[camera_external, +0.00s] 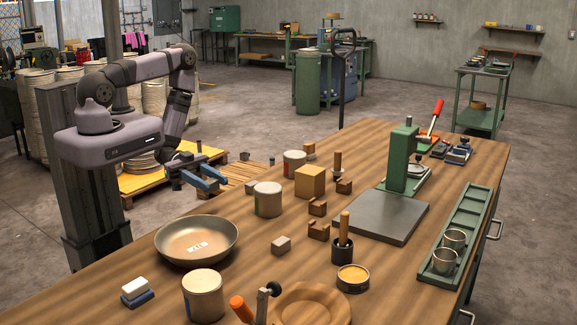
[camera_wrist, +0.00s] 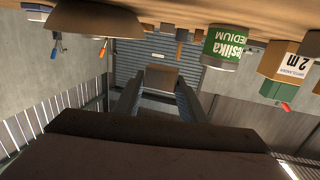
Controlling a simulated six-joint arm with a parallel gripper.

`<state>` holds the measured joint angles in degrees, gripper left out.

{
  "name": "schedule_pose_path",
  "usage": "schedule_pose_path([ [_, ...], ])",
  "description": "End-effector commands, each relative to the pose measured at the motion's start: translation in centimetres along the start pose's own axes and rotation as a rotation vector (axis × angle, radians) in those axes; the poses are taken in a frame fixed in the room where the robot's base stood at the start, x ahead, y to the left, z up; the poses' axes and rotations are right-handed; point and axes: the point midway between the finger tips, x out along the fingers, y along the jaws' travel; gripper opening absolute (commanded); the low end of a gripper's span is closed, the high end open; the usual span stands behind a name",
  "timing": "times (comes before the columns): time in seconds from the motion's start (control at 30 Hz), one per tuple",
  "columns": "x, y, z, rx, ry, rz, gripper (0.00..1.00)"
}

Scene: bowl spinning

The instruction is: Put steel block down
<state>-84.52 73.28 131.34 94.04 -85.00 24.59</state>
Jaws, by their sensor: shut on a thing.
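My gripper (camera_external: 217,180) is held out level in the air beyond the far left edge of the wooden table, behind the wide bowl (camera_external: 197,238). In the wrist view, which is upside down, its two fingers (camera_wrist: 160,92) are shut on a grey-brown block, the steel block (camera_wrist: 162,77), held between the fingertips. The block is hard to make out between the fingers in the external view. The bowl stands on the table at the left and its dark underside shows in the wrist view (camera_wrist: 95,20).
Bare wood shows between the bowl and the small block.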

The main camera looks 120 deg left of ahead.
Motion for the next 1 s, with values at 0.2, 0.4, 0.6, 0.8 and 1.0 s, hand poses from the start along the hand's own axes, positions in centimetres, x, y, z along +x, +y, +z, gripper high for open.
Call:
schedule_pose_path([
  [0.2, -0.1, 0.0, -2.4, 0.0, 0.002, 0.0, 0.07],
  [0.4, -0.1, 0.0, -2.6, 0.0, 0.002, 0.0, 0.07],
  [0.6, 0.4, 0.6, -2.7, 0.002, 0.003, 0.025, 0.07],
  [0.8, 2.6, 3.4, -2.9, 0.012, 0.007, 0.131, 0.07],
  [1.0, 4.9, 7.5, -2.8, 0.025, 0.014, 0.267, 0.07],
])
